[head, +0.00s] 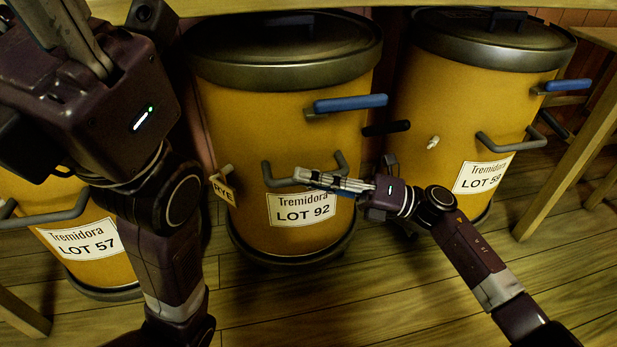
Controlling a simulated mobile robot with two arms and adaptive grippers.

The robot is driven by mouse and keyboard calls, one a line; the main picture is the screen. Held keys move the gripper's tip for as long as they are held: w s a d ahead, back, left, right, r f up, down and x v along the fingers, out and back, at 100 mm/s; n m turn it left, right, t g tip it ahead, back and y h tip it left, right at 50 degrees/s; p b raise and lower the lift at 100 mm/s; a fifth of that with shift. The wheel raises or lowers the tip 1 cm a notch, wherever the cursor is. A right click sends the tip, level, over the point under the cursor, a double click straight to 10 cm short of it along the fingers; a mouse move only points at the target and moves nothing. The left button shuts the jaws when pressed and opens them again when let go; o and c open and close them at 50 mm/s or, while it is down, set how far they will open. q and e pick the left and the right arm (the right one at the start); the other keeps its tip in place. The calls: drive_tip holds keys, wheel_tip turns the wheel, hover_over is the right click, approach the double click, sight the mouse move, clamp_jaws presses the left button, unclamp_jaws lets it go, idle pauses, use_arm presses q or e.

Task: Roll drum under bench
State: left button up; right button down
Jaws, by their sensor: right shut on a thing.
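A yellow drum (235,130) labelled Tremidora LOT 92, with a dark lid, stands upright in the middle. My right gripper (303,177) is shut on this handle, just above the label. The pale edge of a bench (240,8) crosses the top of the view; how far the drum is under it I cannot tell. My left gripper (70,35) is raised at the upper left, away from the drum; its fingertips are cut off or hidden.
A similar drum (430,110), with a partly covered LOT number, stands at the right. Another drum, LOT 57 (110,270), is at the left, partly behind my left arm. A wooden leg (565,165) stands at the far right. Plank floor (300,305) is clear in front.

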drive_tip(key=shift+w, duration=0.3)
drive_tip(key=c, duration=1.9)
unclamp_jaws()
drive_tip(key=shift+c, duration=0.2)
drive_tip(key=v, duration=1.2)
drive_tip(key=shift+s+f, duration=0.1)
drive_tip(key=shift+s, duration=0.05)
